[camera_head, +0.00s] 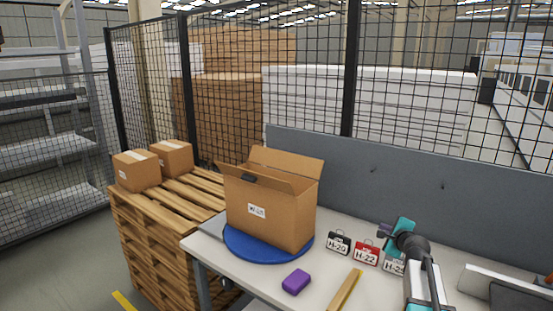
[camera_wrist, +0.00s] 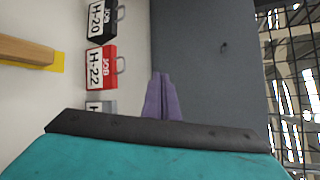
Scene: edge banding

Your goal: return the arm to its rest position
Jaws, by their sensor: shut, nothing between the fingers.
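My arm rises from the lower right of the head view. My gripper (camera_head: 385,230) is over the right part of the white table (camera_head: 240,272), in front of the grey back panel (camera_head: 460,203). In the wrist view the purple fingers of my gripper (camera_wrist: 161,78) are together with nothing between them. They point along the grey panel, clear of the job tags. The black H-20 tag (camera_head: 339,243), the red H-22 tag (camera_head: 366,253) and another H-2 tag (camera_head: 394,265), partly hidden by my arm, stand beside my gripper.
An open cardboard box (camera_head: 270,205) stands on a blue round plate (camera_head: 232,247). A purple block (camera_head: 296,281) and a wooden strip (camera_head: 346,289) lie on the table. A grey device (camera_head: 505,287) is at the right. A pallet stack (camera_head: 150,237) with boxes stands left. Wire fencing is behind.

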